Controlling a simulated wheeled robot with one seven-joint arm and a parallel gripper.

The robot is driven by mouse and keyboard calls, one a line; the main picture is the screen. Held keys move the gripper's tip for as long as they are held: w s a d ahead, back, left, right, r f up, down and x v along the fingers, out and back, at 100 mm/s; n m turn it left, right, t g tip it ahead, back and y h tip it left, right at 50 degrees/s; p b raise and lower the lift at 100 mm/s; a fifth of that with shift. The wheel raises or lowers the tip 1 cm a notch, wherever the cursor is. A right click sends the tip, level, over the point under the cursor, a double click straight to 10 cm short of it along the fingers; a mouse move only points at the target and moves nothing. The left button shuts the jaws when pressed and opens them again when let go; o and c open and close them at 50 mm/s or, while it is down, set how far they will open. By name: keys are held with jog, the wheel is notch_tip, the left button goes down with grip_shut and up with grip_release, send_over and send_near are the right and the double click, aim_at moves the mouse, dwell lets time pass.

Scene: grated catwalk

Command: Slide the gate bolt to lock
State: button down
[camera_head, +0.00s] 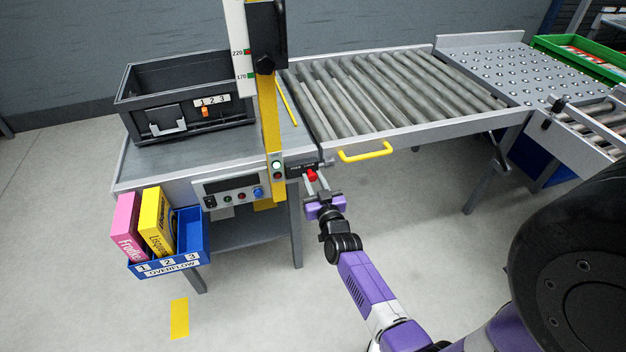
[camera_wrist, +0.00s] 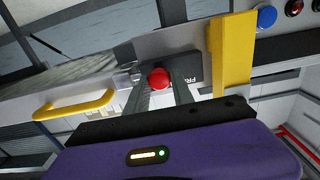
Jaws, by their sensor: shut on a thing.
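The bolt's red knob (camera_head: 312,175) sits at the front edge where the grey bench meets the roller section. In the wrist view the red knob (camera_wrist: 159,78) shows between my two fingers. My gripper (camera_head: 316,178) is shut on it, reaching in from the front. A dark plate (camera_wrist: 190,70) with partly hidden white lettering lies behind the knob. A metal bolt part (camera_wrist: 128,77) shows left of the knob. The bolt's far end is too small to tell. A yellow handle (camera_head: 366,152) is right of the knob; it also shows in the wrist view (camera_wrist: 75,105).
A yellow upright (camera_head: 271,130) stands just left of the knob. A control panel (camera_head: 236,188) with buttons is further left. A black crate (camera_head: 130,107) stands on the bench; a blue overflow bin (camera_head: 193,240) holds boxes.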

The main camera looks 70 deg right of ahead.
jog(key=shift+s+d, duration=0.2)
jog(key=shift+s, duration=0.05)
jog(key=c, duration=1.1)
grip_release()
jog(key=shift+s+a, duration=0.25)
jog(key=shift+a, duration=0.15)
jog(key=p+v, duration=0.1)
jog(key=v, duration=0.6)
jog(key=shift+d, duration=0.15)
